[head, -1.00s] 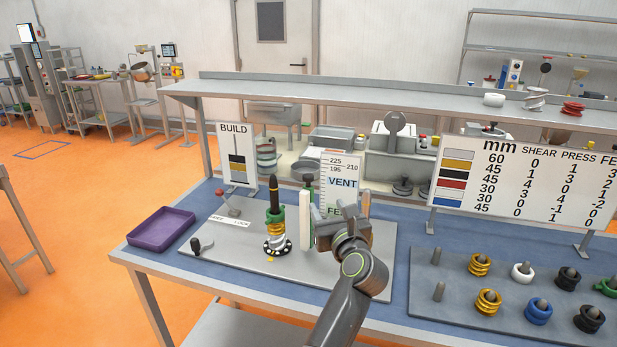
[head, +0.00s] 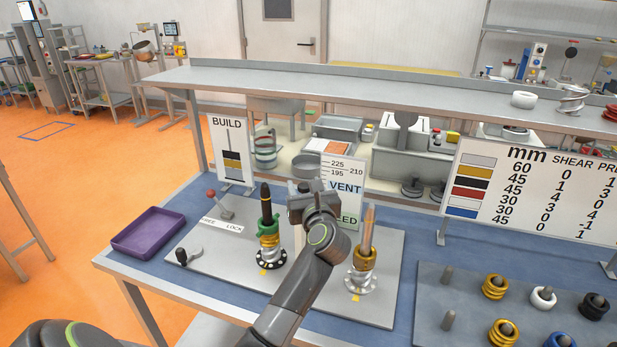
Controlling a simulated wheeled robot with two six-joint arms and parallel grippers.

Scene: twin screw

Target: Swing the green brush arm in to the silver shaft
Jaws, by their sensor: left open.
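The right shaft (head: 369,222) is copper-coloured, with a gold coil on a silver flange (head: 360,283). A pale upright post (head: 299,237) stands partly behind my gripper. I cannot clearly make out a separate green brush arm. My right gripper is out of view.
A red-knobbed lever (head: 212,193) and a black-handled crank (head: 186,256) sit on the board's left. A purple tray (head: 148,233) lies farther left. A pegged rack with coils (head: 494,287) is at right. The build sign (head: 232,150) stands behind.

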